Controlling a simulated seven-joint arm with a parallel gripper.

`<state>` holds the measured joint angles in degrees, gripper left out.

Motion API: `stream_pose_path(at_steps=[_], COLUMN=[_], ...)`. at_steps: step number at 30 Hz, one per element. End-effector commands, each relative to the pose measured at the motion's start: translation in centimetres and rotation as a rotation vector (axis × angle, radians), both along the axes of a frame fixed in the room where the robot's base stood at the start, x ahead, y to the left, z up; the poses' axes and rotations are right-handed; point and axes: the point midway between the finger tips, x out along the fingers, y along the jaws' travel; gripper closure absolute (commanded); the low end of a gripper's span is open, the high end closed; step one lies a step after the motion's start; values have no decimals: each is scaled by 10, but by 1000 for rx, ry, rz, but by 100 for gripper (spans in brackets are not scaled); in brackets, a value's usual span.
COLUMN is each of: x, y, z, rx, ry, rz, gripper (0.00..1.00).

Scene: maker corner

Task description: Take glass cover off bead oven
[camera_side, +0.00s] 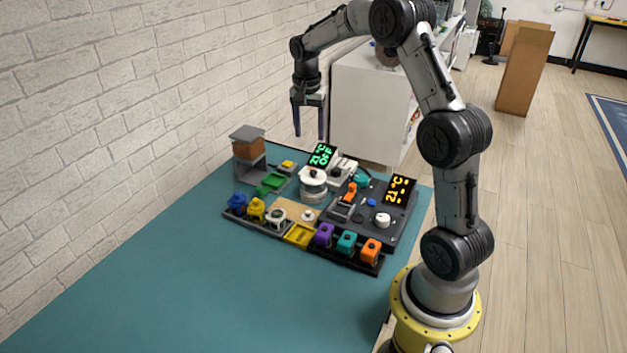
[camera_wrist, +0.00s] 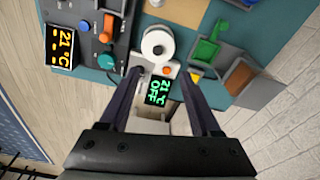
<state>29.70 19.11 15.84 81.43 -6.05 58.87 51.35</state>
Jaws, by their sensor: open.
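The bead oven (camera_side: 313,190) is a white round pot-like unit near the back of the teal table, with a green display (camera_side: 322,155) behind it reading 21 °C OFF. Its pale round top with a small dark knob (camera_side: 312,174) appears to be the glass cover, sitting on the oven. In the wrist view the round top (camera_wrist: 157,45) shows just beyond the fingertips, near the green display (camera_wrist: 157,91). My gripper (camera_side: 309,136) is open and empty, pointing down, above and behind the oven. Its two purple fingers (camera_wrist: 162,74) are spread apart, touching nothing.
A dark panel with an orange 21 °C display (camera_side: 397,190) and knobs lies right of the oven. Several coloured blocks (camera_side: 324,236) line the front. A grey stand with a brown box (camera_side: 249,149) is at the left, by a green piece (camera_side: 272,182). The table's front (camera_side: 200,290) is clear.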

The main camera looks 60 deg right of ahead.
Motion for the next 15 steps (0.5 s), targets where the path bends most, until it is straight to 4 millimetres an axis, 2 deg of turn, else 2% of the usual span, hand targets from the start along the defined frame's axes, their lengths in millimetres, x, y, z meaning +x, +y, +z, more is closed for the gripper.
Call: stream_pose_path(at_steps=[5,15], x=[-4,-3], y=[-8,-14], z=[-19,-77], rx=[5,5], ry=[9,8], rz=[-14,-12], gripper=[36,36])
